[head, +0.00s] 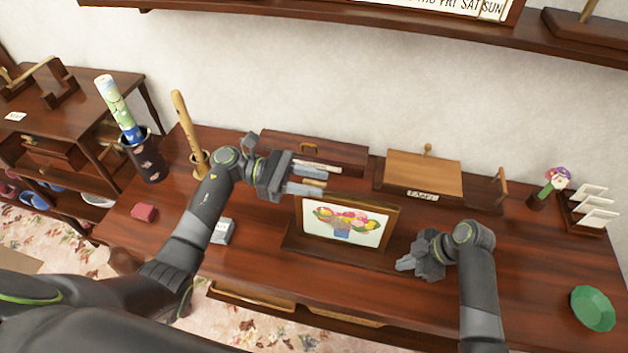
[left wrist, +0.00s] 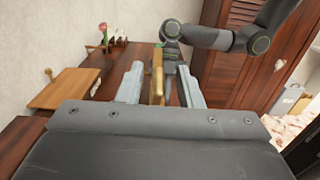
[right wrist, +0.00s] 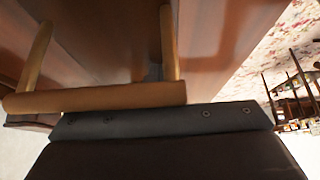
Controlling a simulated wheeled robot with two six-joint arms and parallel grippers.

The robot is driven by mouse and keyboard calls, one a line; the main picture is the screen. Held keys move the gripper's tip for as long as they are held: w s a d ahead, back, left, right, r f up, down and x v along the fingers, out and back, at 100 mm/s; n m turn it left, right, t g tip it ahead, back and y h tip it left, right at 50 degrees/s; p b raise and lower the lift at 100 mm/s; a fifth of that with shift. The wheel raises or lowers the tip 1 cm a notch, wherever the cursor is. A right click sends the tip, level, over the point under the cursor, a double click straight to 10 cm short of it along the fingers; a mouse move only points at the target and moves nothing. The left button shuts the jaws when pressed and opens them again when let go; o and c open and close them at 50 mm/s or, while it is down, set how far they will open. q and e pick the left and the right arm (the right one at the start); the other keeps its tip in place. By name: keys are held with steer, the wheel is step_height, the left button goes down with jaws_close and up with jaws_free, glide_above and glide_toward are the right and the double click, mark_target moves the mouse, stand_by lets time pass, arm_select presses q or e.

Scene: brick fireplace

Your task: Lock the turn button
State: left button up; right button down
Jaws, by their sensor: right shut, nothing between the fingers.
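A picture frame (head: 393,231) with a flower picture stands upright on a wooden base on the desk. I cannot make out the turn button for sure; the back of the frame is hidden in the head view. My left gripper (head: 328,179) is open at the frame's upper left. In the left wrist view, its fingers (left wrist: 160,90) lie either side of a narrow, edge-on golden-brown wooden piece, apart from it as far as I can see. My right gripper (head: 402,265) is shut and empty, low at the frame's right.
A light wooden bar (right wrist: 95,97) with two posts crosses the right wrist view close up. Behind the frame are a dark box (head: 340,155) and a lighter-lidded box (head: 424,172). A green dish (head: 592,308) is at right. The right front desk is mostly clear.

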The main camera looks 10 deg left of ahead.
arm_select(q)
steer(key=shift+d, duration=0.25)
jaws_close()
